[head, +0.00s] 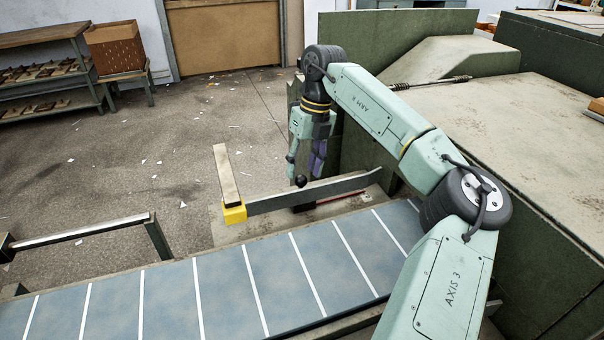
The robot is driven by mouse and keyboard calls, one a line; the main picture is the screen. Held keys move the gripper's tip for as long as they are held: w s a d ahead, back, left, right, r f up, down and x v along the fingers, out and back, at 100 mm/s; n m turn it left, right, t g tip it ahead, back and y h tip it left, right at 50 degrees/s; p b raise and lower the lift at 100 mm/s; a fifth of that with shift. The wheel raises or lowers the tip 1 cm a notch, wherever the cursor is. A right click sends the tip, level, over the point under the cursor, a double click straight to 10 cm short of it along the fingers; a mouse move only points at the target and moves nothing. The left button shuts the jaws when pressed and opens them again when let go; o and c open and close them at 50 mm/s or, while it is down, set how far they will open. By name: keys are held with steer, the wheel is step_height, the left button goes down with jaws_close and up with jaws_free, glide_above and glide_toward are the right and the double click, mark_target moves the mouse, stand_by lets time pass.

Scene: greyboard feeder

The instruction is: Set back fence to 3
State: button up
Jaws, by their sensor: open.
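The back fence (330,189) is a long grey bar across the far side of the feeder bed. A yellow block (235,214) sits at its left end. A round black knob (300,181) stands at the fence. My gripper (303,172) hangs pointing down at the knob, with one teal finger and one purple finger spread apart. The knob shows just below and between the fingertips; I cannot tell whether they touch it. A thin red strip (330,199) shows beside the fence, partly hidden. No scale numbers are readable, so the fence's setting cannot be told.
The blue-grey feeder bed (221,292) with white cross lines fills the front. A wooden-topped bar (226,172) juts back from the yellow block. Green machine housing (480,120) stands close at the right. A metal rail (80,231) lies left. Open floor is behind.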

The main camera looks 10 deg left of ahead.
step_height(320, 180, up, 9)
steer(key=w+d, duration=0.1)
steer(key=shift+r, duration=0.15)
steer(key=shift+d, duration=0.1)
